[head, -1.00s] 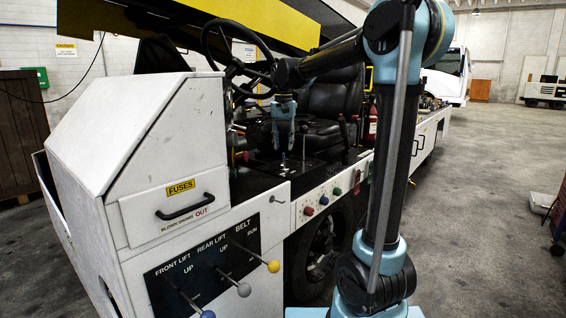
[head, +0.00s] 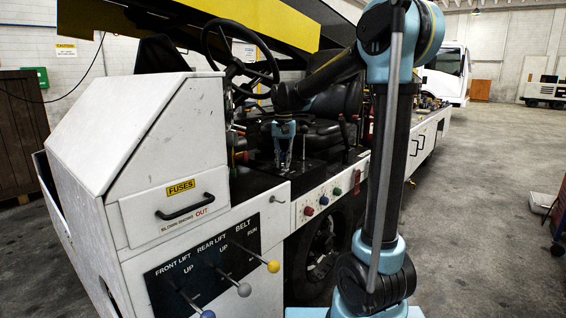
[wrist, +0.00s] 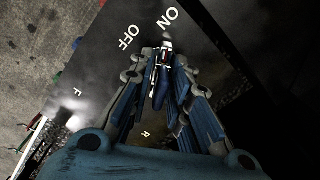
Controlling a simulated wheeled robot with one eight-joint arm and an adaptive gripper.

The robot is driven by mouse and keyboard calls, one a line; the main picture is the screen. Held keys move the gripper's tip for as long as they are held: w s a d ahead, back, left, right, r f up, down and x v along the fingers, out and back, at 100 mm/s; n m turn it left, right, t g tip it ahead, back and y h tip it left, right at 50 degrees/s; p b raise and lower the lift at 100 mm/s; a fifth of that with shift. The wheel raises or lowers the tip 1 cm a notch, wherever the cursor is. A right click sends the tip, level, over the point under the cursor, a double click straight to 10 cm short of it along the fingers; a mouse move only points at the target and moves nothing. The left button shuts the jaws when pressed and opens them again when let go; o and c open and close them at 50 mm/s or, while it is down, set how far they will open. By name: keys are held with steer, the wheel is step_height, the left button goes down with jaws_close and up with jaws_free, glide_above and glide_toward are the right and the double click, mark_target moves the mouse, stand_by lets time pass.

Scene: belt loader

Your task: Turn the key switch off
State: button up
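The key switch (wrist: 164,50) is a small part on a dark panel, near white ON and OFF lettering in the wrist view. My gripper (wrist: 163,72) reaches down over it, with a finger on either side and the tips close together around it. The fingers hide much of the switch, and I cannot tell whether they touch it. In the head view my gripper (head: 283,163) points down at the dark console beside the seat. The switch is too small to make out there.
The steering wheel (head: 240,52) stands left of my gripper and the black seat (head: 325,130) is behind it. Several levers rise from the console. The white fuse box (head: 150,130) and lift levers (head: 240,290) are in front at the left.

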jaws_close()
steer(key=shift+n, duration=5.5)
steer(key=shift+d+n, duration=0.1)
steer(key=shift+n, duration=0.5)
steer(key=o, duration=0.7)
jaws_free()
steer(key=shift+r, duration=0.1)
step_height(320, 180, up, 12)
steer(key=shift+w+f, duration=0.1)
steer(key=shift+f, duration=0.05)
